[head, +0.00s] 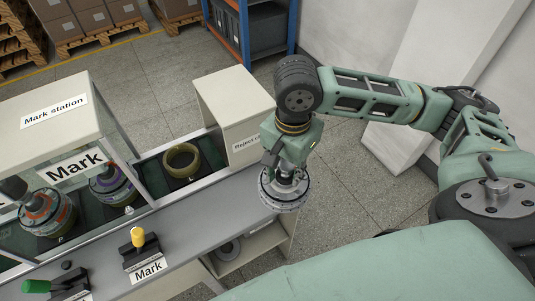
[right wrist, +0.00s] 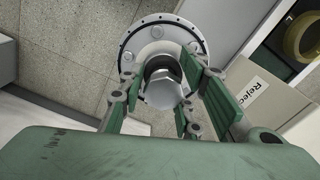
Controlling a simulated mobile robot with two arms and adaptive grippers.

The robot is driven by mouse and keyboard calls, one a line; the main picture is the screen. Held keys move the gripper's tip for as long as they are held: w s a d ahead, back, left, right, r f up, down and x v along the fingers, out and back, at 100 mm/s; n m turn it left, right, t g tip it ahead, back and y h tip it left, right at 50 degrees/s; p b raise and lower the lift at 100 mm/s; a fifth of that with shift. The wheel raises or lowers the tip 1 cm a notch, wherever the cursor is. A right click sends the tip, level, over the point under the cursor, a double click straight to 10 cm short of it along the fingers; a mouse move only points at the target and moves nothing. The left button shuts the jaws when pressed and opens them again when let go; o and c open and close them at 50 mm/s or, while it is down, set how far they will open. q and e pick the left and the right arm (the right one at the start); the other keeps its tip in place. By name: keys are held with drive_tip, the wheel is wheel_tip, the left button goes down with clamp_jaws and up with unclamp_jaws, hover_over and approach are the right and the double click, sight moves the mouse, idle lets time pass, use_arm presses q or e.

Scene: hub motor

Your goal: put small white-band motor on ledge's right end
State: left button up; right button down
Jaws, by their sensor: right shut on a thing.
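A round silver-grey motor with a pale band (head: 285,190) hangs from my right gripper (head: 287,170), flange face down. In the right wrist view the same motor (right wrist: 135,48) shows its round bolted flange, and the fingers of my right gripper (right wrist: 170,90) are closed around its central shaft. The grey ledge (head: 205,222) runs along the front of the station. The motor is at the ledge's right end, overlapping its edge in the head view; I cannot tell its height above it. My left gripper is not in view.
A lever with a yellow knob (head: 138,237) stands on the ledge, with a green-knobbed one (head: 36,286) farther left. An olive ring (head: 181,160), a purple-banded motor (head: 112,190) and an orange-banded motor (head: 46,212) sit behind. The reject box (head: 235,105) stands behind the ledge's right end.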

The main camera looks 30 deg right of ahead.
drive_tip(key=shift+w+a+f+p, duration=0.35)
drive_tip(key=shift+w+a+f, duration=1)
drive_tip(key=shift+f, duration=0.4)
drive_tip(key=shift+w+a+f+p, duration=0.35)
drive_tip(key=shift+w+a+f, duration=0.75)
drive_tip(key=shift+w+f, duration=0.6)
drive_tip(key=shift+w+a+f+p, duration=0.35)
drive_tip(key=shift+w+a+f, duration=0.95)
drive_tip(key=shift+f, duration=0.5)
drive_tip(key=shift+f, duration=0.1)
drive_tip(key=c, duration=1.3)
unclamp_jaws()
drive_tip(key=shift+s, duration=0.15)
wheel_tip(320, 180, up, 12)
drive_tip(key=shift+r+b, duration=0.1)
drive_tip(key=shift+b, duration=0.7)
